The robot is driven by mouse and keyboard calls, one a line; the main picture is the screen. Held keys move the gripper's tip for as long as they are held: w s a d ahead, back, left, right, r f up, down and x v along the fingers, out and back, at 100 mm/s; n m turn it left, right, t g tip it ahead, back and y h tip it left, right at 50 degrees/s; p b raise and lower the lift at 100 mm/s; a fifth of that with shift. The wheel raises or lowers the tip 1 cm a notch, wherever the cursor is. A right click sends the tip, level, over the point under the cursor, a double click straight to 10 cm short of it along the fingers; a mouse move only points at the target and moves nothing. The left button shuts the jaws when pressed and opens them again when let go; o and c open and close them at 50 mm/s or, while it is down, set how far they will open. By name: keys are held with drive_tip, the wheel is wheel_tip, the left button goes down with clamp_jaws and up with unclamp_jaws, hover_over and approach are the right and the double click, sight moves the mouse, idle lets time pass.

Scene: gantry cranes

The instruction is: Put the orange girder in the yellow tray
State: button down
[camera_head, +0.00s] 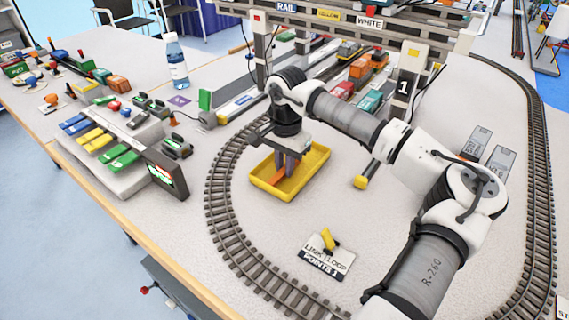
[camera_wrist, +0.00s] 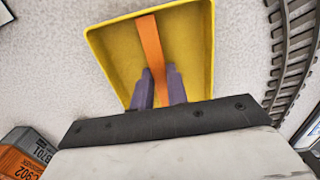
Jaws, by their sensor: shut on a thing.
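The yellow tray (camera_head: 318,160) sits on the white table inside the curved track, and it fills the middle of the wrist view (camera_wrist: 108,75). In the head view a small part of the girder (camera_head: 279,178) shows below the fingers. My gripper (camera_wrist: 160,75) points down at the tray, its two purple fingers shut on the girder. I cannot tell whether the girder touches the tray floor.
Curved track (camera_head: 222,205) runs around the tray's left and front. A grey gantry crane (camera_head: 262,45) stands behind it. An orange and grey block (camera_wrist: 22,155) shows lower left in the wrist view. Table right of the tray is mostly clear.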

drive_tip(key=shift+f, duration=0.15)
drive_tip(key=c, duration=1.8)
unclamp_jaws()
drive_tip(key=shift+f, duration=0.1)
drive_tip(key=o, duration=0.4)
drive_tip(key=r, duration=1.2)
drive_tip(key=shift+w+d+r, duration=0.15)
drive_tip(key=shift+w+r, duration=0.05)
drive_tip(key=shift+r, duration=0.05)
